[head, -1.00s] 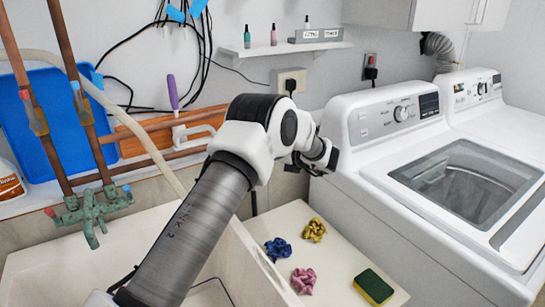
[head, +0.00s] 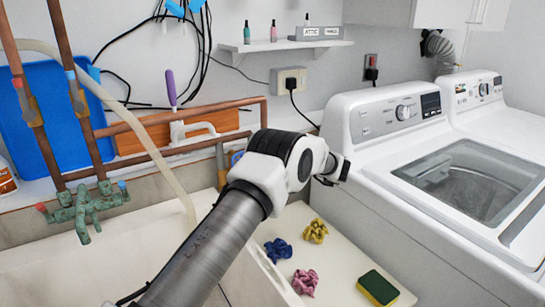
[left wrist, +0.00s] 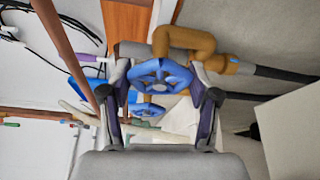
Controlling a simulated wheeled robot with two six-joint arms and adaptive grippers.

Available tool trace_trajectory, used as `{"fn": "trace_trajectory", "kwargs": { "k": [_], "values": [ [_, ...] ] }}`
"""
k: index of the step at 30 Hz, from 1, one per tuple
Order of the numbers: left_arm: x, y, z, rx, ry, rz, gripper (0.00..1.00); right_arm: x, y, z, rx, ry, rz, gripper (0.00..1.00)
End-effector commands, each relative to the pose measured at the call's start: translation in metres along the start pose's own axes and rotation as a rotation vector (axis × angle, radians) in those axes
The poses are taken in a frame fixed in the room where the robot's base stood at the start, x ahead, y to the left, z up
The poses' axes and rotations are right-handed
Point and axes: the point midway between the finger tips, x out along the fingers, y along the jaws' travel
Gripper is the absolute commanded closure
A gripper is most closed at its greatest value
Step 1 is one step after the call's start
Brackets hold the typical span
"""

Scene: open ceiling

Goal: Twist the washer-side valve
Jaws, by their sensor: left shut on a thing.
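A blue valve handwheel (left wrist: 160,75) with an orange-brown body (left wrist: 190,42) is close up in the left wrist view. My left gripper (left wrist: 160,80) is shut on this wheel, with one finger at each side of it. In the head view my left arm hides the gripper; a small bit of blue, likely the valve (head: 237,157), shows beside my arm below the copper pipes. The white washer (head: 440,165) stands to the right of it. My right gripper is in neither view.
A green tap fitting (head: 85,208) hangs above the pale sink (head: 110,265) at left. Copper pipes (head: 250,101) run along the wall by a wooden board (head: 135,140). Blue, yellow and pink cloths and a sponge (head: 377,288) lie on the counter.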

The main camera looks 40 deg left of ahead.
Motion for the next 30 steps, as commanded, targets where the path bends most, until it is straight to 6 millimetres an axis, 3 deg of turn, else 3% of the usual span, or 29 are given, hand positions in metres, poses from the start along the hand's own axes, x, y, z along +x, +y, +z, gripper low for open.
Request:
{"fn": "trace_trajectory", "kwargs": {
  "k": [10,26,27,29,30],
  "values": [
    [0.0007,0.0001,0.0000,0.146,0.000,0.062,0.74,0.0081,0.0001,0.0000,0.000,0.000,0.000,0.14],
    [0.0007,0.0009,0.0001,0.173,0.000,0.073,0.74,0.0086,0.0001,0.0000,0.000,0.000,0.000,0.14],
    [0.0007,0.0009,0.0001,0.173,0.000,0.073,0.32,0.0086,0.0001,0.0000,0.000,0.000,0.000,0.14],
    [0.0006,0.0009,0.0001,0.173,0.000,0.073,0.13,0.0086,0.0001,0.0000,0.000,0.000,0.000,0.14],
    [0.0006,0.0008,0.0001,0.173,0.000,0.072,0.13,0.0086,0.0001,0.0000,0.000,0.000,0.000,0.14]
  ]
}}
